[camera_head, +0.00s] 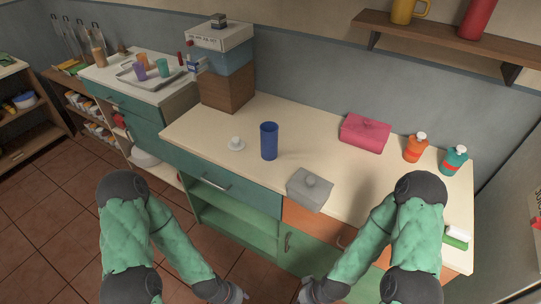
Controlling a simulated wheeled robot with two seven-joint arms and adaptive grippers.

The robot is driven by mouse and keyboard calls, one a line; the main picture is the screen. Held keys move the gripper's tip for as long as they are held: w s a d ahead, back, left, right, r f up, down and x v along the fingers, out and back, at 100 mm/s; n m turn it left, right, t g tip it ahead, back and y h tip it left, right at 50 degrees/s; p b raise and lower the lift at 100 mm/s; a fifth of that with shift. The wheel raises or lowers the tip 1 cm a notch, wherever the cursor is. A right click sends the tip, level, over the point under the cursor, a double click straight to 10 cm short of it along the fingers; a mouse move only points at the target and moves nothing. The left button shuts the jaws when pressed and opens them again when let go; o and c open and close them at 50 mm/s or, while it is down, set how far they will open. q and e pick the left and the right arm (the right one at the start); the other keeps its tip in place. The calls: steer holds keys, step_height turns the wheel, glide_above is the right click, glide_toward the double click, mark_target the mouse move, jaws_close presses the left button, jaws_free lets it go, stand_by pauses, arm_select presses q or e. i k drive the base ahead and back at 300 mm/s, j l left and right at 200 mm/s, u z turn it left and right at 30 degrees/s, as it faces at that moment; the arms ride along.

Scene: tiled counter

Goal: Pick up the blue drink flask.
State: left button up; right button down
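The blue drink flask (269,142) stands upright on the cream counter (215,122), left of its middle, as a plain dark blue cylinder. Nothing touches it. My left gripper (238,293) and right gripper (305,292) are low at the bottom edge of the view, in front of and below the counter, well away from the flask. Both are small and partly cut off by the frame, so I cannot tell whether their fingers are open or shut.
A small white lidded item (236,144) lies left of the flask, and a grey box (310,189) sits front right. Farther right are a pink case (365,134), an orange bottle (415,149) and a teal bottle (454,161). A dispenser (222,62) stands back left.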

mark_target(269, 131)
steer(key=k+z, duration=0.1)
steer(key=z, duration=1.5)
steer(key=j+z, duration=0.25)
steer(key=j, duration=0.2)
steer(key=k+j+z, duration=0.25)
steer(key=j, duration=0.2)
steer(key=j+z, duration=0.3)
steer(key=j, duration=0.15)
steer(key=k+j+z, duration=0.25)
steer(key=i+j, duration=0.05)
steer(key=j, duration=0.05)
